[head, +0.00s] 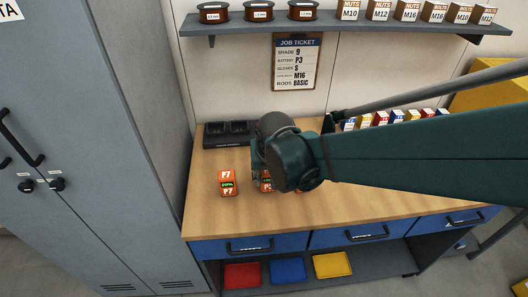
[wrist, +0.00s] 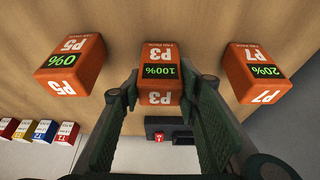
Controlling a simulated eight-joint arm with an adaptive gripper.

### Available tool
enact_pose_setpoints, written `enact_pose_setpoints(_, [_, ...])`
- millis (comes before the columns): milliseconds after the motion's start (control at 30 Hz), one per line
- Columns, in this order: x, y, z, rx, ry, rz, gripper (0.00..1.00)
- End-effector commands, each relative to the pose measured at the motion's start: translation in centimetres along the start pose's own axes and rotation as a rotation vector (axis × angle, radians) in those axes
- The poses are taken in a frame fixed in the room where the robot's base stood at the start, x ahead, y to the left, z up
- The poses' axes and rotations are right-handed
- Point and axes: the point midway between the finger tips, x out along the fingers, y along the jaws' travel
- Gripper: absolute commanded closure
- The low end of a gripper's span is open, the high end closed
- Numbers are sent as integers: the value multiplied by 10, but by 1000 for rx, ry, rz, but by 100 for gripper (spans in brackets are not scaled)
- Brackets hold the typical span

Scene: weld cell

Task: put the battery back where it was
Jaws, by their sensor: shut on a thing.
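The orange P3 battery (wrist: 160,72), its display reading 100%, is between the fingers of my gripper (wrist: 165,88) in the wrist view. My gripper is shut on it. In the head view my arm hides most of the P3 battery (head: 266,183). It stands at or close to the bench top; I cannot tell whether it touches. The P7 battery (wrist: 256,72) reads 20% and the P5 battery (wrist: 71,65) reads 0%, one on each side. The dark charger (head: 226,134) is at the back left of the bench; its slots are partly hidden by my arm.
The wooden bench (head: 218,212) is clear at its front left. The job ticket (head: 296,62) on the wall lists battery P3. Small coloured boxes (head: 395,116) stand at the back right. A shelf (head: 345,27) with spools and nut boxes hangs above.

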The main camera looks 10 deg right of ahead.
Motion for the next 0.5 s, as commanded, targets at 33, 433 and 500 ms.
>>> enact_pose_setpoints(33, [2, 0, 0, 0, 0, 0, 88])
enact_pose_setpoints(433, [2, 0, 1, 0, 0, 0, 53])
enact_pose_setpoints(500, [2, 0, 1, 0, 0, 0, 53])
